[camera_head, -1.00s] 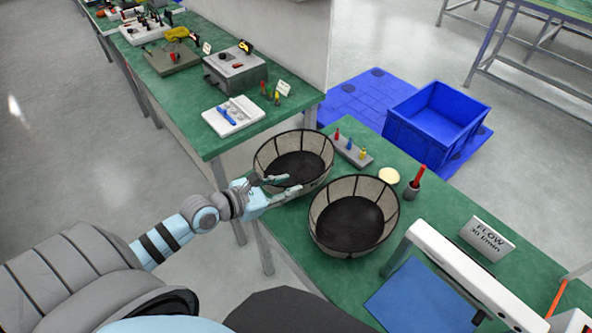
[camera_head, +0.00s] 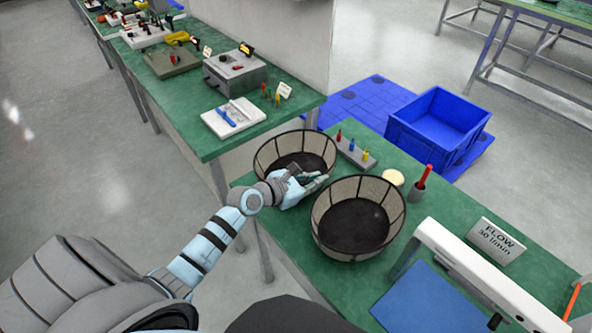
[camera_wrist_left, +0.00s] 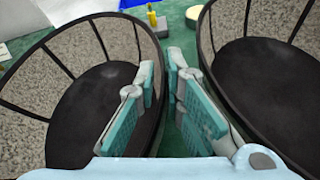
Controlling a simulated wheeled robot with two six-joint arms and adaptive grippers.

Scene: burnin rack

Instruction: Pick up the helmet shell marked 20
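No number 20 and no clearly marked helmet shell can be read. Two round, open bowls with black rims and ribs, pale mesh walls and dark floors stand on the green table: a far left bowl (camera_head: 268,152) and a nearer right bowl (camera_head: 335,190). My left gripper (camera_head: 318,181) is at the near right side of the left bowl, hiding part of it. In the left wrist view its fingers (camera_wrist_left: 161,70) are apart, with the left bowl's rim (camera_wrist_left: 164,90) seen in the gap; contact cannot be told. The right bowl (camera_wrist_left: 208,30) is beside the right finger. My right gripper is out of view.
Behind the bowls are a grey peg block (camera_head: 352,152), a cream disc (camera_head: 393,177) and a red-handled tool in a cup (camera_head: 419,184). A white frame (camera_head: 470,265), a blue mat (camera_head: 425,300) and a FLOW sign (camera_head: 497,240) lie right. A blue crate (camera_head: 437,125) stands beyond.

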